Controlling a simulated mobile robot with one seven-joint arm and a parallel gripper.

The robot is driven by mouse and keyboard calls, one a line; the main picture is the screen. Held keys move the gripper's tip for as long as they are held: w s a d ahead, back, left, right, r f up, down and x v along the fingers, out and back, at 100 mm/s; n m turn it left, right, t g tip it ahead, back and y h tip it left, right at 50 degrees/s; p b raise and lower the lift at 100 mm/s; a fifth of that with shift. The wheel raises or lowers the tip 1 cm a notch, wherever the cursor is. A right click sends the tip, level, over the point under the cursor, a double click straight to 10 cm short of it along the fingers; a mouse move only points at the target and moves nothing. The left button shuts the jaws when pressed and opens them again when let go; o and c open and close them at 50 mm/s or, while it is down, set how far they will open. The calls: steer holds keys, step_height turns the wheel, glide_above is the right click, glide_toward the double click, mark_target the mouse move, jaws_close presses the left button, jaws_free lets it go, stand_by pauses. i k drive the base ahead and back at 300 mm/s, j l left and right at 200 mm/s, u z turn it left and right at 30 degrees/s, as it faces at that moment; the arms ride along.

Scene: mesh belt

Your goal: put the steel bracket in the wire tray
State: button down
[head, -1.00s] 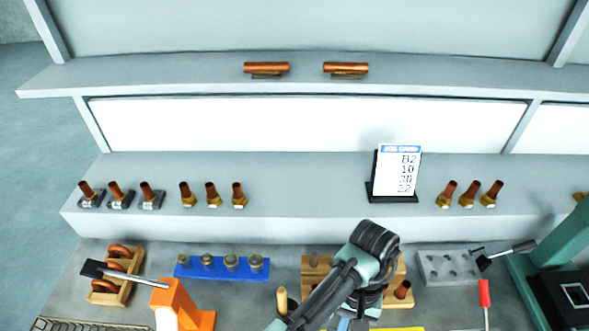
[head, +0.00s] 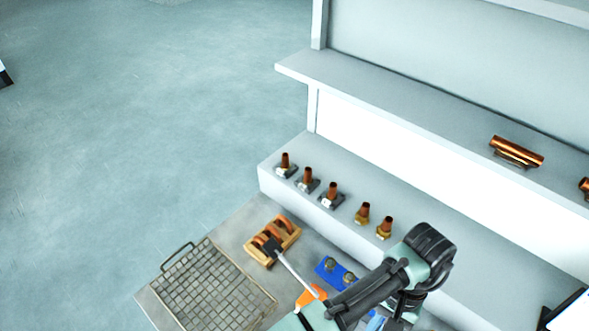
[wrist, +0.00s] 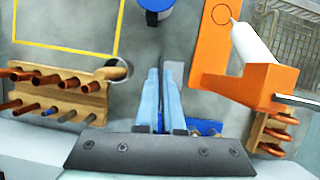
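My gripper (wrist: 162,82) has its two pale blue fingers close together, and a flat grey piece, seemingly the steel bracket (wrist: 177,72), shows at their tips. The fingers hide most of it. In the head view my arm reaches down at the lower right, and the fingertips are largely hidden behind it. The wire tray (head: 212,288), a grey mesh basket with a handle, lies on the bench at lower left, well left of my gripper. In the wrist view the wire tray (wrist: 290,35) shows at the upper right, apart from the gripper.
An orange stand (wrist: 240,75) with a white cylinder and a lever is between gripper and tray. A wooden rack with copper rings (head: 272,240) stands beside the tray. A blue holder (head: 335,272) and a wooden peg rack (wrist: 60,95) are nearby. Copper-topped fittings (head: 332,195) line the ledge.

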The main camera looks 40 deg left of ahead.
mark_target(215, 298)
steer(key=i+j+u, duration=0.1)
steer(key=u, duration=0.35)
steer(key=i+u, duration=0.15)
steer(key=u, duration=0.35)
steer(key=j+u, duration=0.1)
steer(key=u, duration=0.25)
steer(key=j+u, duration=0.15)
steer(key=u, duration=0.15)
